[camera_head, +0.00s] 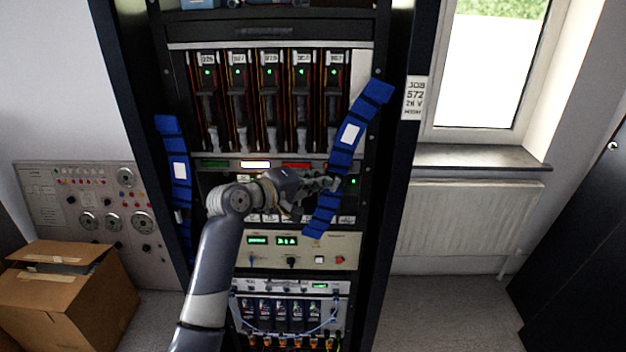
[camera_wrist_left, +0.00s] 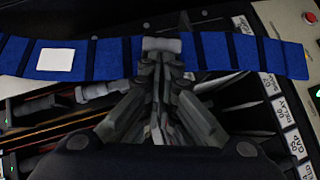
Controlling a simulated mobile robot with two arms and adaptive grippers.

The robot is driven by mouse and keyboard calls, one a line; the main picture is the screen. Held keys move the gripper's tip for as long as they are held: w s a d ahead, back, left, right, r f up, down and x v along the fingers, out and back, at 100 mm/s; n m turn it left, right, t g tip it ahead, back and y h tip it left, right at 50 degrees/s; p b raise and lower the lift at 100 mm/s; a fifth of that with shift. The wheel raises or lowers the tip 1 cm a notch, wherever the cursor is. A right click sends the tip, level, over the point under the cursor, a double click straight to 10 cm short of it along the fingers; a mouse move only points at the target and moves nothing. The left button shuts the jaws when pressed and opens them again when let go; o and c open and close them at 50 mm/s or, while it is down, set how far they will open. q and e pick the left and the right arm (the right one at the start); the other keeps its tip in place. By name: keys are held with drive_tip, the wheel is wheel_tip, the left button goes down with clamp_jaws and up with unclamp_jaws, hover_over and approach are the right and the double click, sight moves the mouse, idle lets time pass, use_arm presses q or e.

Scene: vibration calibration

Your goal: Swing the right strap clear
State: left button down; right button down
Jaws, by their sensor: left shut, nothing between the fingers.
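The right strap (camera_head: 349,135) is blue with dark bands and a white label. It hangs tilted across the right part of the rack front, its top end at the right post and its lower end further left. My left gripper (camera_head: 328,184) is shut with nothing between its fingers, at the left edge of the strap's lower half. In the left wrist view the strap (camera_wrist_left: 110,57) runs across behind the shut fingertips (camera_wrist_left: 162,46), which overlap it; I cannot tell whether they press on it. My right gripper is not in view.
A left strap (camera_head: 179,170) hangs near the rack's left post. The rack (camera_head: 255,172) holds modules, displays, knobs and cables close behind my gripper. A window (camera_head: 487,65) and radiator (camera_head: 470,220) are on the right. A cardboard box (camera_head: 90,310) stands at lower left.

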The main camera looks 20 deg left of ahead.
use_arm(q)
drive_tip(key=d+f+n+b, duration=0.1)
drive_tip(key=d+b, duration=0.1)
drive_tip(key=w+d+f+n+t+h+b, duration=0.1)
drive_tip(key=d, duration=0.2)
drive_tip(key=w+d+f+t+b, duration=0.1)
drive_tip(key=d+b, duration=0.1)
drive_tip(key=d, duration=0.1)
drive_tip(key=shift+w+d+f+n+h+b, duration=0.15)
drive_tip(key=shift+w+f+n+h+b, duration=0.05)
drive_tip(key=shift+f+n+h+b, duration=0.2)
drive_tip(key=shift+w+d+r+n+t+b, duration=0.1)
drive_tip(key=shift+w+d+n+t+b, duration=0.15)
drive_tip(key=shift+d+n+t+b, duration=0.5)
drive_tip(key=shift+d+m+g, duration=0.2)
drive_tip(key=shift+m+g, duration=0.05)
drive_tip(key=shift+m, duration=0.1)
